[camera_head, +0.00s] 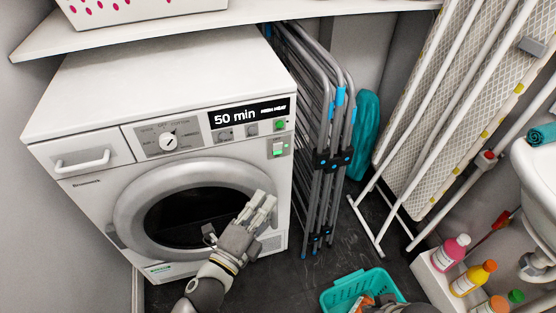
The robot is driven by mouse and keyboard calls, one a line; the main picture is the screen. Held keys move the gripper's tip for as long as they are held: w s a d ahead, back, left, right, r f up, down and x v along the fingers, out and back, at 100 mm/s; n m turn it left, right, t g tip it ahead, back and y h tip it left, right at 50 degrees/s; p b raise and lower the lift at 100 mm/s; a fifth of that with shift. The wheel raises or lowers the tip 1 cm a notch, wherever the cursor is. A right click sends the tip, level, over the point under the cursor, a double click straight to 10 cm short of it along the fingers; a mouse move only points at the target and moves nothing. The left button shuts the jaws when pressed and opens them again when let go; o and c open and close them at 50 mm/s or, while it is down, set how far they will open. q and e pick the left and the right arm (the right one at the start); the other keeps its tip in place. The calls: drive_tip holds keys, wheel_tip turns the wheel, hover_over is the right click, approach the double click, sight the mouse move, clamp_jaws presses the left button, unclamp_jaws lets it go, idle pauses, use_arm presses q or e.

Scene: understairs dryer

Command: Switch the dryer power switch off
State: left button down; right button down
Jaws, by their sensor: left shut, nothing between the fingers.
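The white dryer (160,87) stands against the left wall, its display (248,113) reading "50 min". The dryer power switch (278,148) is a small white switch with a green light, at the right end of the front panel. A green-lit button (279,125) is just above it. My left gripper (265,199) is shut and empty, in front of the right side of the round door (190,205). Its fingertips point up toward the switch, below it and apart from it in the picture.
A folded drying rack (325,150) stands close to the dryer's right side. An ironing board (460,110) leans further right. A teal basket (345,290) and a white box of bottles (440,275) are on the dark floor. A shelf (200,27) overhangs the dryer.

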use_arm(q)
drive_tip(key=shift+r, duration=0.1)
use_arm(e)
drive_tip(key=shift+r, duration=0.1)
use_arm(q)
drive_tip(key=shift+w, duration=0.1)
approach(278, 149)
drive_tip(key=shift+w+d+r, duration=0.75)
drive_tip(key=shift+w+d, duration=1.55)
drive_tip(key=shift+w, duration=0.05)
use_arm(e)
drive_tip(key=shift+s+r, duration=0.3)
drive_tip(key=shift+r, duration=0.2)
drive_tip(key=shift+w+r, duration=0.1)
